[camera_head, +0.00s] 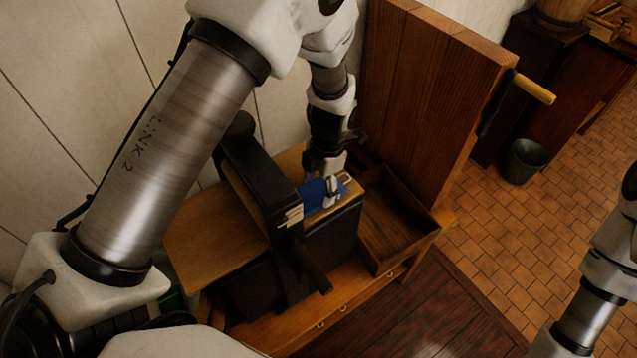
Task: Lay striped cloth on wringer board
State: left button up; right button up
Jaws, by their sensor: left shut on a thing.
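A blue cloth (312,196), with no stripes that I can make out, lies at the right part of the wringer board (205,240). The wooden board runs through a black wringer frame (258,180) with pale roller ends. My left gripper (330,198) points down from above and is shut on the cloth at its right side, close over the board. The fingers hide part of the cloth, and I cannot tell whether all of it touches the board. My right arm shows at the right edge; its gripper is out of view.
A shallow empty wooden tray (385,225) lies right of the wringer. A tall wooden panel (425,95) with a crank handle (534,88) stands behind it. A dark bucket (525,160) stands on the tiled floor (520,245), which is mostly clear.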

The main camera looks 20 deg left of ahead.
pick_arm(q)
jog(key=shift+d+f, duration=0.2)
jog(key=shift+d, duration=0.1)
jog(key=o, duration=1.2)
jog(key=shift+c, duration=0.2)
jog(key=shift+a, duration=0.2)
jog(key=shift+r, duration=0.15)
jog(key=shift+w+d+r, duration=0.1)
jog(key=shift+r, duration=0.1)
notch_tip(320, 180, up, 12)
jog(key=w+b, duration=0.1)
jog(key=b, duration=0.2)
jog(key=shift+w+d+f, duration=0.2)
jog(key=shift+d, duration=0.2)
